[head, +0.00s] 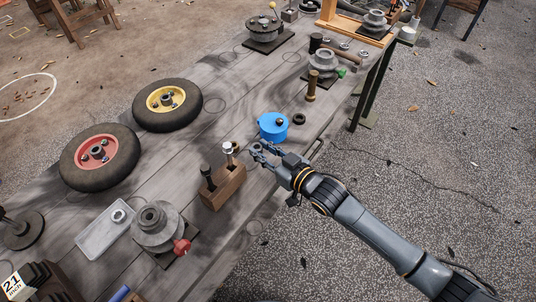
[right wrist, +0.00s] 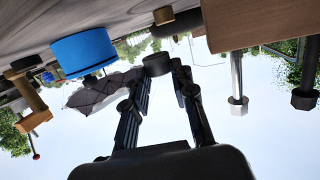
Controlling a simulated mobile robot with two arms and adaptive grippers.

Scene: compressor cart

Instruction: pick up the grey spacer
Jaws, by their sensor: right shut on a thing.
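The grey spacer (right wrist: 157,64) is a small dark grey cylinder between the fingertips of my right gripper (right wrist: 158,72) in the right wrist view. The fingers are shut on its two sides, and it appears clear of the tabletop. In the head view my right gripper (head: 262,152) is over the table's near right edge, between the blue round container and the wooden bolt block. The spacer is small there and partly covered by the fingers. My left gripper is not in view.
The blue container (head: 273,126) and wooden block with upright bolts (head: 222,188) stand close on either side. A dark ring (head: 299,119) lies behind the container. Two wheels (head: 168,104) lie at left. Bare tabletop (head: 215,125) shows mid-table.

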